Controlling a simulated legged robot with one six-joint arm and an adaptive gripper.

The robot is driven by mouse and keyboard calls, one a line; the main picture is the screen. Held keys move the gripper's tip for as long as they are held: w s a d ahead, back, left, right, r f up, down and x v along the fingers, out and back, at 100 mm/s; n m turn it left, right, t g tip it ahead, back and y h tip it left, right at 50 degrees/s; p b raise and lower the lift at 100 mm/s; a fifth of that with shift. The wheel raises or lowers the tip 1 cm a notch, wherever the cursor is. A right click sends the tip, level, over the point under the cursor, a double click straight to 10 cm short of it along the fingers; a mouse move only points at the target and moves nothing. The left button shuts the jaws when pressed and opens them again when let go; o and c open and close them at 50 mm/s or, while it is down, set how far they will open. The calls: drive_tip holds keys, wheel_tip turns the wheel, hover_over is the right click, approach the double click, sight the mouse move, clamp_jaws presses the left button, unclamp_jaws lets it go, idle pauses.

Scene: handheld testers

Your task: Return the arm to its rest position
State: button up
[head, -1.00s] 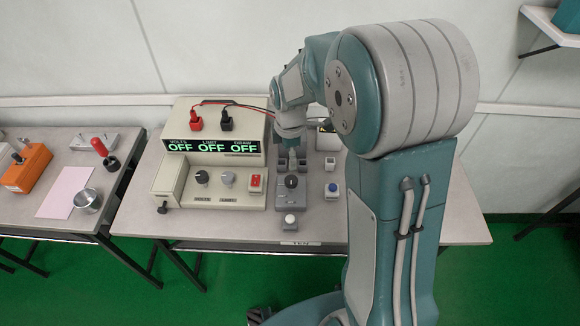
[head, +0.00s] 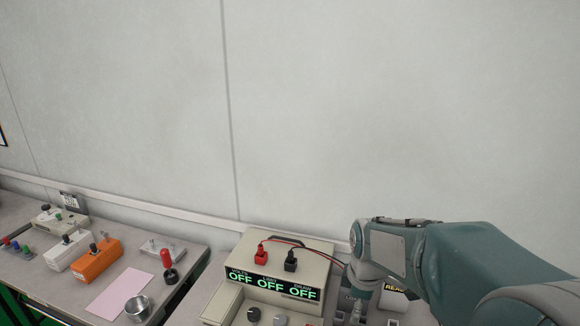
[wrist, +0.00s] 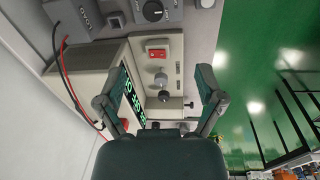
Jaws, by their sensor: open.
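My arm (head: 450,262) reaches in from the lower right in the head view, over the bench. My gripper (wrist: 155,92) shows in the wrist view with its two fingers spread wide and nothing between them touching. Beyond the fingers is the cream power supply (wrist: 105,55), which also stands in the head view (head: 300,253), its displays reading OFF. In the head view the gripper end is low in the picture beside the supply's right side, and its fingers are hard to make out.
A red plug (head: 261,256) and a black plug (head: 290,262) sit on the supply, with leads running right. A grey tester with a dial (wrist: 153,11) is close by. The left table holds an orange box (head: 96,263), pink sheet (head: 118,292) and metal cup (head: 137,306). Bare wall rises behind.

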drive_tip(key=s+r+m+t, duration=0.2)
drive_tip(key=s+r+m, duration=0.3)
drive_tip(key=s, duration=0.4)
drive_tip(key=s+r+m+t, duration=0.2)
drive_tip(key=s+r+m, duration=0.2)
drive_tip(key=s+m, duration=0.4)
drive_tip(key=shift+s+r+m, duration=0.3)
drive_tip(key=shift+s+r, duration=0.05)
drive_tip(key=shift+r, duration=0.05)
drive_tip(key=shift+w, duration=0.1)
idle(0.8)
